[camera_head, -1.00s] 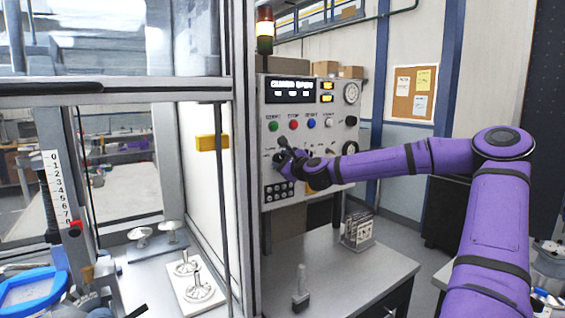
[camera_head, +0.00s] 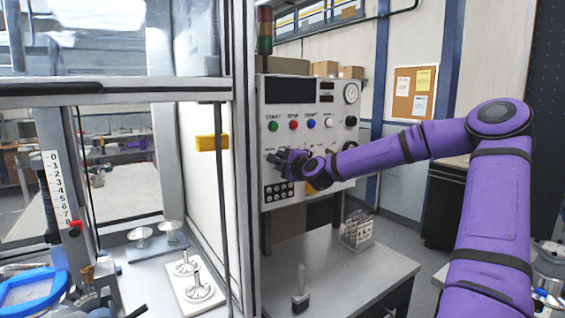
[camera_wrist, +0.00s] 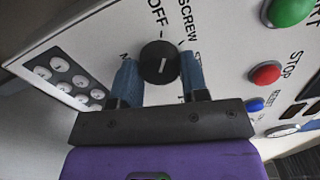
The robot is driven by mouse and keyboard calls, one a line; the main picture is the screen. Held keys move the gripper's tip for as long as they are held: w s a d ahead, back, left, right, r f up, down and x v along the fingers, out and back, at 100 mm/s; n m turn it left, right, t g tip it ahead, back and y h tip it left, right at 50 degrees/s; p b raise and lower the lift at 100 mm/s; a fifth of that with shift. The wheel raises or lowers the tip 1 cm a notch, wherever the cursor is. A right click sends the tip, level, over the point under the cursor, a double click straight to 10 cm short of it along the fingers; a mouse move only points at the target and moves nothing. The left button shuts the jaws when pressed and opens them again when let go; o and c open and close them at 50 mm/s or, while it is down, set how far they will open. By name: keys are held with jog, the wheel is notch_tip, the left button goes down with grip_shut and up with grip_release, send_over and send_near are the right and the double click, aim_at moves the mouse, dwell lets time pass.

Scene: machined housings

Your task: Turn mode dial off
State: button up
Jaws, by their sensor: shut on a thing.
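The mode dial (camera_wrist: 160,64) is a round black knob with a white line, on the light panel in the wrist view. Its line runs roughly toward the printed OFF label above it; SCREW is printed to the right of OFF. My gripper (camera_wrist: 159,61) is shut on the dial, with one blue finger on each side. In the head view my gripper (camera_head: 283,160) is at the lower left of the control panel (camera_head: 338,130), and it hides the dial there.
Green (camera_head: 274,127), red (camera_head: 294,125) and blue (camera_head: 311,123) buttons sit above my gripper. A black keypad (camera_head: 278,191) is below. The panel display (camera_head: 290,91) and the signal tower (camera_head: 265,30) are dark. A metal table (camera_head: 345,280) stands in front.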

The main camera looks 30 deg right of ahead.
jog(key=shift+n, duration=1.1)
jog(key=o, duration=0.9)
jog(key=s, duration=1)
jog(key=shift+s+d, duration=0.2)
jog(key=shift+s, duration=0.2)
